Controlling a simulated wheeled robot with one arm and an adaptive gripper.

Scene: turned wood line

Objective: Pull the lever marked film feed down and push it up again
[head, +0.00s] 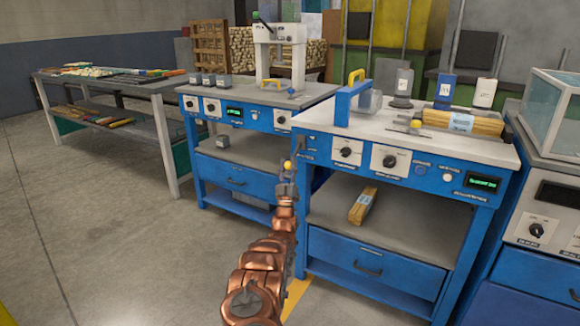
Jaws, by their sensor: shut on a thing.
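The copper-coloured arm is mine and reaches up from the bottom of the head view. My gripper (287,178) is at its end, in front of the left end of the right blue bench (328,148). It is shut on a lever with a yellow ball knob (288,165). The knob shows just above the fingers. The lever's shaft and pivot are mostly hidden by the gripper. Small labels on the bench front beside the knob are too small to read, so I cannot tell the film feed marking.
The right bench carries a blue machine with a yellow handle (354,78), dark dials (346,153) and bundled sticks (463,122). Another blue bench (240,170) stands close on the left. A glass case (555,110) is at right. Open floor lies left (100,240).

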